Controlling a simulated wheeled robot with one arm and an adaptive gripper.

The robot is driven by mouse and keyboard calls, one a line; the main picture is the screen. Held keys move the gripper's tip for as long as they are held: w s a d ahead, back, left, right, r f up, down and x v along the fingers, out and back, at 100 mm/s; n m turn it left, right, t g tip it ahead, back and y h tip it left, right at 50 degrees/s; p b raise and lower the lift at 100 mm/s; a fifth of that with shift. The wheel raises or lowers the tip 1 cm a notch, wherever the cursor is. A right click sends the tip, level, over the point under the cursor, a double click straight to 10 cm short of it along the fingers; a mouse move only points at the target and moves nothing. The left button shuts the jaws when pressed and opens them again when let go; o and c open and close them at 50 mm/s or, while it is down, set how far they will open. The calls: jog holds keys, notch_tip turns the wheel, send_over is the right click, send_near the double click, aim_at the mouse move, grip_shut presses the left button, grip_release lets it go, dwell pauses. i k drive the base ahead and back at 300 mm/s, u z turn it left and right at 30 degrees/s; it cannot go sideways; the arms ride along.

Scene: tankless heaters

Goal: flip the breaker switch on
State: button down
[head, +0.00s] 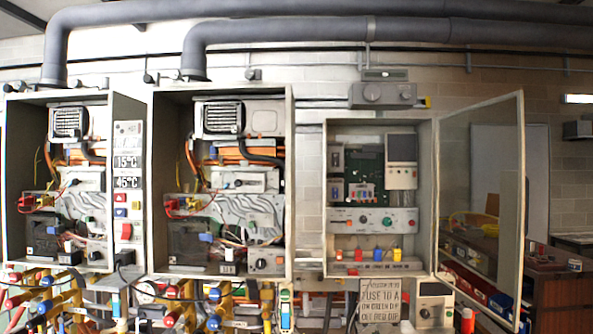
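In the head view, an open electrical cabinet (426,180) hangs on the wall right of centre, its glazed door (482,190) swung out to the right. Inside are a green circuit board, a grey-white module and a panel (346,222) with several coloured knobs or buttons. Small switch-like units (336,158) sit at its upper left. A red switch or button (126,231) is on the side of the left heater box. I cannot tell which part is the breaker switch or its position. My gripper is not in view.
Two open heater boxes (289,180) with exposed wiring stand to the left. Coloured pipes and valves (172,319) crowd below them. A sign (380,303) mentioning a fuse hangs under the cabinet. The open door juts out at right, before a brown bench (562,300).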

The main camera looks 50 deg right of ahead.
aim_at(335, 156)
jog(key=z, duration=0.35)
jog(key=i, duration=0.65)
jog(key=z, duration=0.55)
